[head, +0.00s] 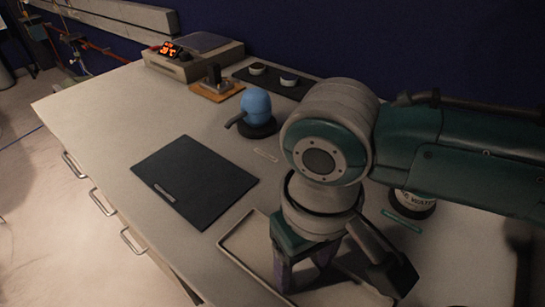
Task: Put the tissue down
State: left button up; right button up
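My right arm comes in from the right, and its gripper (303,270) points down over a shallow light tray (237,238) at the front of the bench. Two purplish finger parts show, but the wrist and the view angle hide how they meet. The arm and gripper hide much of the tray's inside. My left gripper is not in view.
A dark flat mat (194,180) lies left of the tray. Behind are a blue round flask (256,105) on a dark base, a wooden stand (217,90), a device with a lit display (186,62) and a dark strip with small dishes (272,80). A labelled container (412,201) stands at right.

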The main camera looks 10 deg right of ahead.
aim_at(303, 271)
notch_tip(303, 271, up, 12)
jog(key=p, duration=0.3)
jog(key=s+a+f+t+y, duration=0.1)
jog(key=s+a+y, duration=0.2)
jog(key=s+a, duration=0.15)
jog(key=s+d+t+h, duration=0.1)
jog(key=s+d, duration=0.2)
jog(key=d, duration=0.3)
jog(key=s+d+m+t+h, duration=0.1)
jog(key=s+d, duration=0.3)
jog(key=d, duration=0.3)
jog(key=shift+d+f+t+h, duration=0.3)
jog(key=shift+f+h, duration=0.1)
jog(key=shift+f, duration=0.05)
jog(key=shift+r, duration=0.1)
